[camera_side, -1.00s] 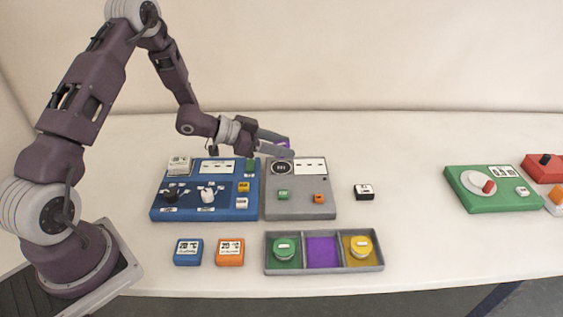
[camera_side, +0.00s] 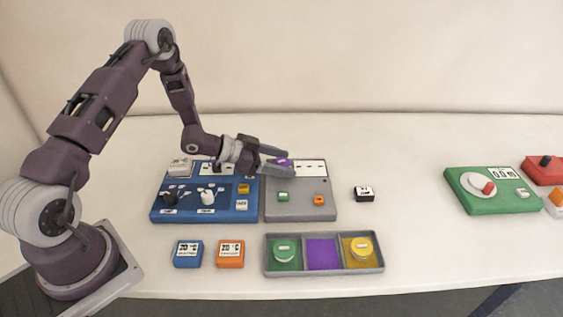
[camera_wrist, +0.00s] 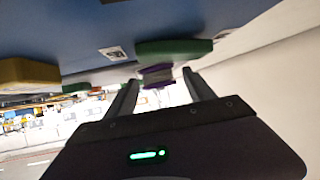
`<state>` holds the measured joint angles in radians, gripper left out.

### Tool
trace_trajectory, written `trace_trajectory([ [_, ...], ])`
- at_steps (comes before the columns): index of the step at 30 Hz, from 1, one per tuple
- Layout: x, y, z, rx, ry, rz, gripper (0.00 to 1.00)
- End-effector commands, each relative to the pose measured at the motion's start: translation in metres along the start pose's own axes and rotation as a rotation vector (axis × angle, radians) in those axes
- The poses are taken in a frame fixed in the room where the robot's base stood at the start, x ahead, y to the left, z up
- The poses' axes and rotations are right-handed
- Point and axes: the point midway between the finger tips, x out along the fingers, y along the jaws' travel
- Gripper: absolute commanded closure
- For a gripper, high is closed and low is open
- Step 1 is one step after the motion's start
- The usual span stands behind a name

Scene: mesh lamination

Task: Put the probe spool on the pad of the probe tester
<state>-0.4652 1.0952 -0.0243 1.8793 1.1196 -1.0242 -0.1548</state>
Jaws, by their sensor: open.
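The purple probe spool (camera_side: 282,162) is at the round dark pad of the grey probe tester (camera_side: 300,207), in the side view. The pad is hidden behind the spool and my fingers. I cannot tell for sure whether the spool rests flat on it. My gripper (camera_side: 277,161) is low over the tester's back left, its fingers open on either side of the spool. In the wrist view the purple spool (camera_wrist: 157,76) stands between the fingertips (camera_wrist: 161,80), with a visible gap on both sides. The tester's display shows dashes.
A blue panel (camera_side: 228,213) with knobs adjoins the tester on the left. A grey tray (camera_side: 325,269) with green, purple and yellow compartments lies in front. A small black block (camera_side: 364,194) sits to the right.

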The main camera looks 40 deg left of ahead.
Motion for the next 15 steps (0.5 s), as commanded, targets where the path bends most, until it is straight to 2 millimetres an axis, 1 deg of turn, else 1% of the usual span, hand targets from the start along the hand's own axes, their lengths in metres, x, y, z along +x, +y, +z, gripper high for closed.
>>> trace_trajectory([
  [2,-0.001,0.0,-0.004,0.001,0.001,-0.001,0.38],
  [5,-0.019,-0.002,-0.003,-0.002,0.0,-0.004,0.38],
  [9,-0.058,-0.002,-0.003,-0.003,-0.001,-0.005,0.38],
  [12,-0.085,-0.001,-0.003,-0.001,0.0,-0.005,0.38],
  [15,-0.105,-0.001,-0.003,-0.002,0.0,-0.005,0.38],
])
